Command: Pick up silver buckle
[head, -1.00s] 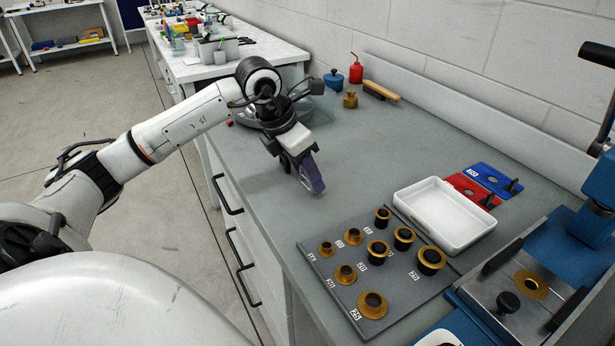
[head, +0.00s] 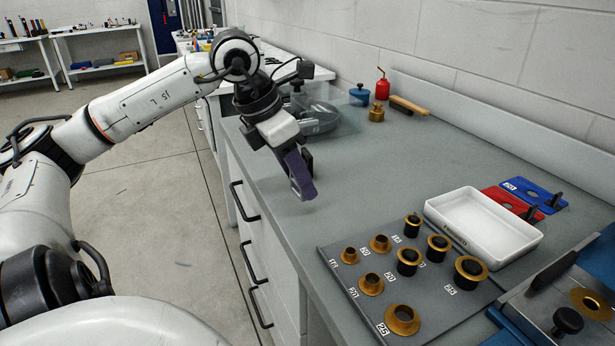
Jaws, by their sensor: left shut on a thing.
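My left gripper (head: 300,178) hangs pointing down over the left front part of the grey workbench (head: 385,165). A flat purple piece shows at its jaws, with a dark part beside it. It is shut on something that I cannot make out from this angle. No silver buckle can be made out in the head view; the gripper may hide it. My right gripper is not in view.
A dark board (head: 345,255) with several brass bushings lies to the right, by a white tray (head: 488,222). Red and blue plates (head: 535,193) lie behind it. The bench middle is clear.

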